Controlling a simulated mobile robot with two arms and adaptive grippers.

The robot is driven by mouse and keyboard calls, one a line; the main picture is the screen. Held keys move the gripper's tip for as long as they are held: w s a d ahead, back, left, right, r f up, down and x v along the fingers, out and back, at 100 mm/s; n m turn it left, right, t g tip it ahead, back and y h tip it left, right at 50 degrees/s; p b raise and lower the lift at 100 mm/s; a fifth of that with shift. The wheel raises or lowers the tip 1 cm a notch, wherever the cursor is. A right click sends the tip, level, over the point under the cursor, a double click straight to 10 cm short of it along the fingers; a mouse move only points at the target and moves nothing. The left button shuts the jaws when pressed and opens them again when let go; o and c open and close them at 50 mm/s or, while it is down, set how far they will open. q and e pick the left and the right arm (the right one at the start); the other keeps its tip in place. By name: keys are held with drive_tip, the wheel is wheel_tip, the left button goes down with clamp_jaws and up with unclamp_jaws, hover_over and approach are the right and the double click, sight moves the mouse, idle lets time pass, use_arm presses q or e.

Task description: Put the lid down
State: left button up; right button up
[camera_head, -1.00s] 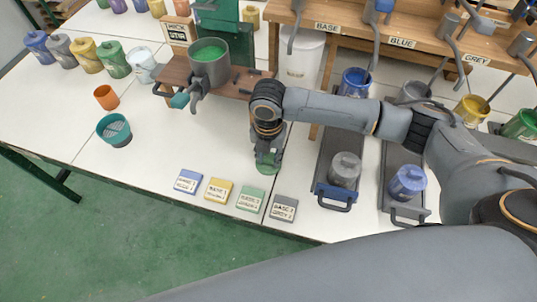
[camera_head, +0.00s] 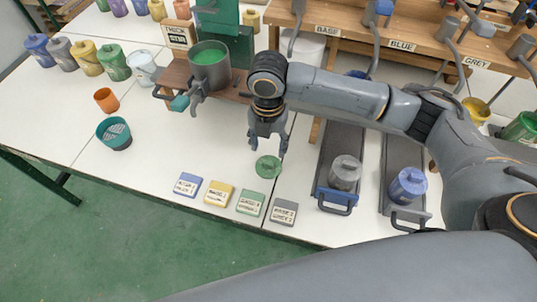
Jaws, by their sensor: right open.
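A round green lid (camera_head: 268,167) lies on the white table, behind the small coloured blocks. My right gripper (camera_head: 268,150) is open and empty just above and behind the lid, with a gap between its fingertips and the lid. A grey pot with green paint (camera_head: 209,66) stands on the brown stand to the left of the gripper. My left gripper is not in view.
Several labelled blocks (camera_head: 219,194) lie along the table's front edge. A grey lidded can (camera_head: 345,173) and a blue lidded can (camera_head: 408,187) stand on trays to the right. An orange cup (camera_head: 106,100) and a teal cup (camera_head: 114,133) stand left. The table between the teal cup and the lid is clear.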

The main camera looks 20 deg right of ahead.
wheel_tip(320, 180, up, 5)
idle(0.3)
drive_tip(key=shift+s, duration=0.1)
idle(0.3)
